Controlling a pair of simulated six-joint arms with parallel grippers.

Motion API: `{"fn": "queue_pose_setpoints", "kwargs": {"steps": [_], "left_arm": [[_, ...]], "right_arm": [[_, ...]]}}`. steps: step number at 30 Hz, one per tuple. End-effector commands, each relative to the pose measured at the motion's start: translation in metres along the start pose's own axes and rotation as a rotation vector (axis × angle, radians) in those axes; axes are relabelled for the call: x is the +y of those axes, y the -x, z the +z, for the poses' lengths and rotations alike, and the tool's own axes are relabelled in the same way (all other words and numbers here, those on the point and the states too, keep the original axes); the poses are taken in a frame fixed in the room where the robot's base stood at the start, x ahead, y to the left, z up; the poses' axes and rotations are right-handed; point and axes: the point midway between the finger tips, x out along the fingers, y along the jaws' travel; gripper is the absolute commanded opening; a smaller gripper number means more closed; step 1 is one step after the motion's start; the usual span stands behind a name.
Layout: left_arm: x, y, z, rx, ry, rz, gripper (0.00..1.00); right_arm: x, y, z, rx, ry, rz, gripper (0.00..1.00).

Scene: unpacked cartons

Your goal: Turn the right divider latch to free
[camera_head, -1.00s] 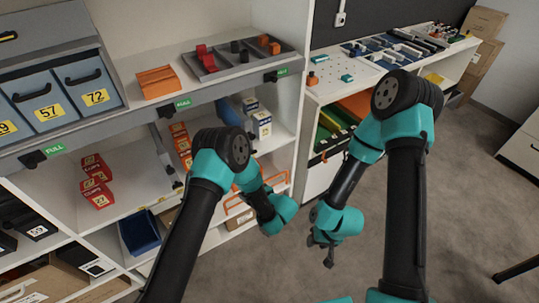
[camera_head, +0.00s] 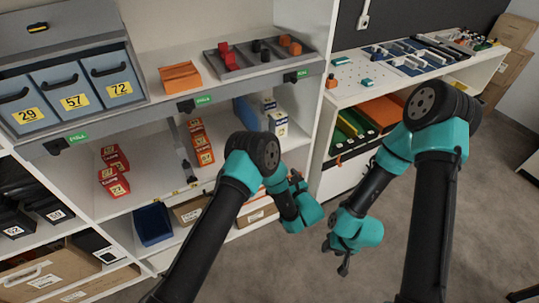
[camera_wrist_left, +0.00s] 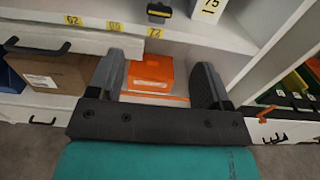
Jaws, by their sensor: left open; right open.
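Small black latches with green labels sit along the upper shelf's front edge: a left one (camera_head: 56,146), a middle one (camera_head: 187,106) and a right one (camera_head: 290,77). A dark divider (camera_head: 184,150) stands on the shelf below, between red and orange boxes. I cannot tell for sure which part is the right divider latch. My left gripper (camera_wrist_left: 158,82) is open and empty in the left wrist view, below a shelf edge. A black fitting with a yellow mark (camera_wrist_left: 158,12) shows above it. My right gripper (camera_head: 336,257) hangs open over the floor, away from the shelves.
Red boxes (camera_head: 112,170) and orange boxes (camera_head: 201,143) stand on the middle shelf. A grey tray (camera_head: 262,57) and numbered drawers (camera_head: 73,91) are above. An orange-topped box (camera_wrist_left: 150,74) lies beyond my left fingers.

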Motion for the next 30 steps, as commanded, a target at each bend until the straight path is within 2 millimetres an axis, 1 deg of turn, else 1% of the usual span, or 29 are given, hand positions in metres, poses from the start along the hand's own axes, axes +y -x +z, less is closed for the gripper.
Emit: {"fn": "queue_pose_setpoints", "kwargs": {"steps": [1, 3, 21, 25, 30], "left_arm": [[0.001, -0.009, 0.0, 0.0, 0.001, 0.004, 0.72], [0.001, -0.021, 0.0, 0.001, 0.002, 0.004, 0.72], [0.001, -0.121, 0.0, 0.0, 0.0, 0.003, 0.72], [0.0, -0.135, 0.0, 0.0, 0.001, 0.002, 0.72], [0.0, -0.142, 0.0, 0.001, -0.001, 0.0, 0.72]], "right_arm": [[0.0, 0.0, 0.0, 0.0, 0.0, 0.0, 0.43], [0.0, 0.0, 0.0, 0.0, 0.0, 0.0, 0.43], [0.0, 0.0, 0.0, 0.0, 0.0, 0.0, 0.43], [0.0, 0.0, 0.0, 0.0, 0.0, 0.0, 0.43], [0.0, 0.0, 0.0, 0.0, 0.0, 0.0, 0.43]]}}
